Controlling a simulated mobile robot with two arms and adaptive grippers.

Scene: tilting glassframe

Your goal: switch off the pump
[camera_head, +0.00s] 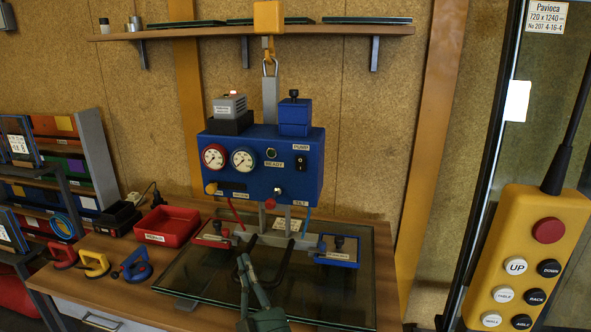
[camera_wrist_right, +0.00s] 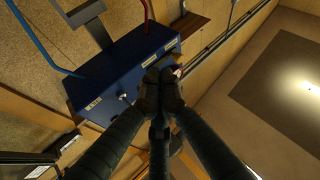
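The blue pump unit (camera_head: 250,180) hangs from a yellow hoist hook above the bench. Its front has two round gauges, a READY light and a small black switch (camera_head: 301,162) under the PUMP label. I cannot tell the switch's position. My right gripper (camera_head: 244,260) is below the unit's front, apart from the switch. In the right wrist view, the gripper (camera_wrist_right: 160,82) has its dark fingertips together, with nothing visible between them, and overlaps the edge of the blue unit (camera_wrist_right: 110,85). The switch cannot be made out there. My left gripper is not in view.
A glass pane (camera_head: 205,275) lies on the wooden bench under the unit's suction frame. A red bin (camera_head: 167,225) and several suction cups are to the left. A yellow hoist pendant (camera_head: 528,250) hangs at the right. A shelf (camera_head: 290,31) is above.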

